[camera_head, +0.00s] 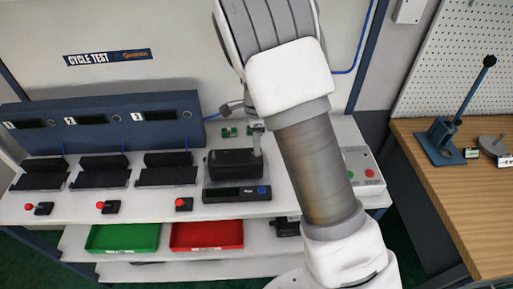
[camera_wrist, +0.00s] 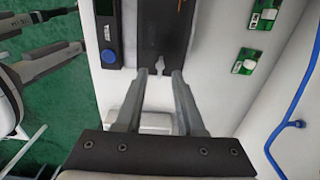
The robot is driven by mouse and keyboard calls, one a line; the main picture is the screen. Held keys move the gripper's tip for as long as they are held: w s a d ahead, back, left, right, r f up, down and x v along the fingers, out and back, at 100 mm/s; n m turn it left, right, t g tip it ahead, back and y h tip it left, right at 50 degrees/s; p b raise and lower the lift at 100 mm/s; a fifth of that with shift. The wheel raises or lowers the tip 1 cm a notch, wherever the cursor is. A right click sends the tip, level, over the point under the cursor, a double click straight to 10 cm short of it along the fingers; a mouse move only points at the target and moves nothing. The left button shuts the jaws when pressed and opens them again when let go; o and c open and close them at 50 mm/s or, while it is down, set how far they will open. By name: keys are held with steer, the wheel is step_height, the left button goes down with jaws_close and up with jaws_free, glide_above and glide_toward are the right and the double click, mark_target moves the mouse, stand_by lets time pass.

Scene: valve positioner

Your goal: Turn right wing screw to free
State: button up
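A dark valve positioner (camera_head: 235,163) stands on the white bench in the head view. It shows in the wrist view as a dark block (camera_wrist: 163,25) at the top middle. A small pale wing screw (camera_wrist: 159,65) sits at its near end in the wrist view. My gripper (camera_wrist: 160,74) is open, with one fingertip on each side of the wing screw and a gap visible on both sides. Whether the fingertips are level with the screw in depth is hard to tell. In the head view my gripper (camera_head: 257,128) is small, and the wing screw cannot be made out.
A display unit with a blue button (camera_head: 237,194) lies in front of the positioner. Small green circuit boards (camera_head: 230,132) lie behind it. Black stations (camera_head: 165,170) stand to the left; a green bin (camera_head: 122,238) and a red bin (camera_head: 206,235) sit below.

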steer(key=shift+f, duration=1.25)
jaws_close()
